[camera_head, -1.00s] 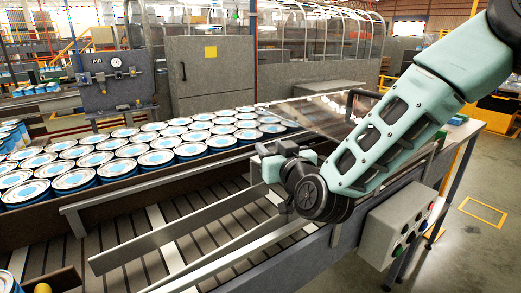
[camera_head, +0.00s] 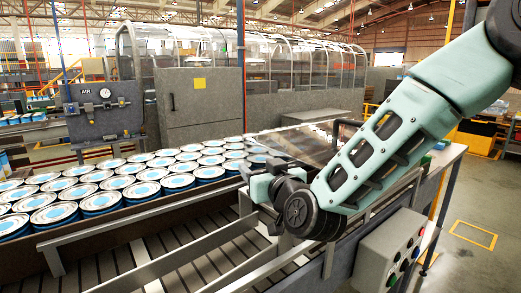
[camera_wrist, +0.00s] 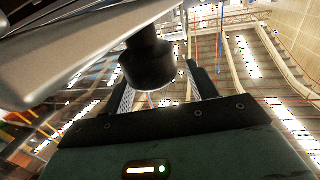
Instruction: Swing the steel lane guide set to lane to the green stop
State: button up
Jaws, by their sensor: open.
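A steel lane guide (camera_head: 185,254) runs as a long bar over the conveyor at the lower middle of the head view, its far end near my gripper (camera_head: 262,183). In the wrist view a broad silvery bar (camera_wrist: 60,60), seemingly that guide, fills the upper left. A black round knob (camera_wrist: 148,66) stands by it. My gripper (camera_wrist: 160,78) is open, with one finger on each side of the knob in the picture. I cannot tell whether the fingers touch it. I cannot make out the green stop in either view.
Rows of blue-and-white cans (camera_head: 125,182) fill the conveyor on the left. A clear panel (camera_head: 305,145) lies behind my gripper. A grey button box (camera_head: 388,250) hangs at the front right. A steel rail (camera_head: 130,218) edges the cans.

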notch_tip(320, 180, up, 7)
jog(key=shift+r+b, duration=0.1)
jog(key=shift+b, duration=0.45)
jog(key=shift+c, duration=0.4)
